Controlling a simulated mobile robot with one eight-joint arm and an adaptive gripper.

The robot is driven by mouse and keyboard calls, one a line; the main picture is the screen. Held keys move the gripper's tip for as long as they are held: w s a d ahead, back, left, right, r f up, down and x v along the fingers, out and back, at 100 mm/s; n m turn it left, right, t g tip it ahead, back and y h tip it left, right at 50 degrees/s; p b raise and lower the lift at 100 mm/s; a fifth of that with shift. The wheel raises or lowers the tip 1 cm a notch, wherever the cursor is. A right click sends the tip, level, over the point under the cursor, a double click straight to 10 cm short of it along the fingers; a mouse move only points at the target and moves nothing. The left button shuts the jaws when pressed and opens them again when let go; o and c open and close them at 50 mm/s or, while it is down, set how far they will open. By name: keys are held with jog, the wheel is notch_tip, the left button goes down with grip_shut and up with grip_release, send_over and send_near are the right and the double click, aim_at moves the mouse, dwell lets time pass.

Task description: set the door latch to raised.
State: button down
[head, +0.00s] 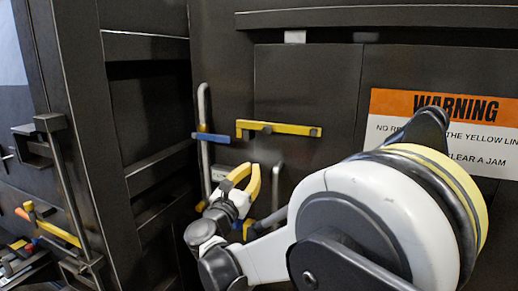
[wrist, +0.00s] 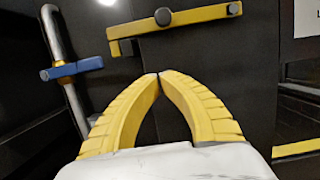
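The door latch appears to be the yellow bar (head: 278,129) on the dark door panel in the head view. It lies nearly level, with a short downward hook at its left end and a grey knob near its right end. In the wrist view the bar (wrist: 192,16) crosses the top, with grey round bolts on it. My gripper (head: 252,168) is below the bar, apart from it. In the wrist view my gripper (wrist: 158,76) has its two yellow fingertips together, with nothing seen between them. The latch is not hidden by the fingers.
A blue handle (head: 211,138) sits on a vertical metal rod (head: 204,105) left of the latch; it also shows in the wrist view (wrist: 72,69). An orange and white warning sign (head: 445,122) is at right. A dark frame with slats (head: 145,48) stands at left.

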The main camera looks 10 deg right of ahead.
aim_at(263, 139)
jog(key=p+x, duration=0.2)
jog(key=x, duration=0.8)
jog(key=r, duration=0.1)
jog(key=r+p, duration=0.1)
jog(key=r, duration=0.2)
jog(key=shift+s+a, duration=0.15)
jog(key=shift+s, duration=0.15)
jog(key=shift+w, duration=0.2)
jog(key=shift+f, duration=0.1)
jog(key=shift+s, duration=0.1)
